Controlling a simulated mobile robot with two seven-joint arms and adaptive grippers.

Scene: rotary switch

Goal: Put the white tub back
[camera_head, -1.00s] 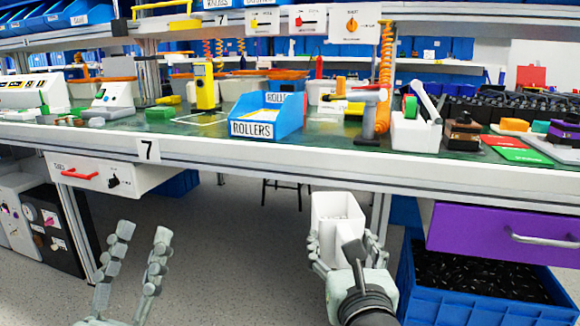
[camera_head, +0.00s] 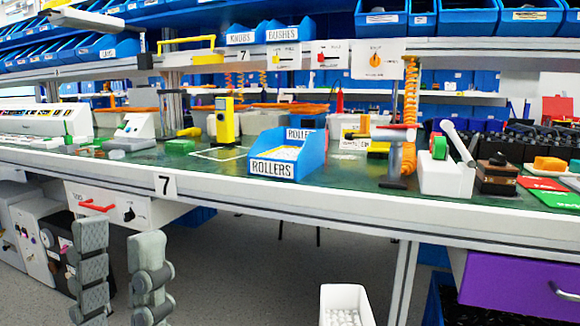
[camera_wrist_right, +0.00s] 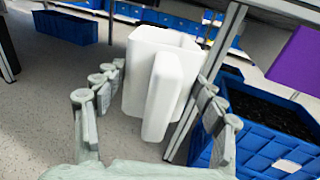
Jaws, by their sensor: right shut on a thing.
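The white tub (camera_head: 345,300) shows at the bottom edge of the head view, below the bench front, with pale pieces inside. In the right wrist view the white tub (camera_wrist_right: 165,75) sits between the fingers of my right gripper (camera_wrist_right: 155,105), which is shut on it. The right gripper is out of the head view. My left gripper (camera_head: 120,280) is open and empty at the lower left of the head view, in front of the bench drawer.
A workbench (camera_head: 330,212) crosses the head view. On it stand a blue ROLLERS bin (camera_head: 290,155) and a white block with a lever (camera_head: 446,175). Shelf bins marked KNOBS (camera_head: 243,38) and BUSHES (camera_head: 283,35) sit above. A purple drawer (camera_head: 520,285) is at lower right.

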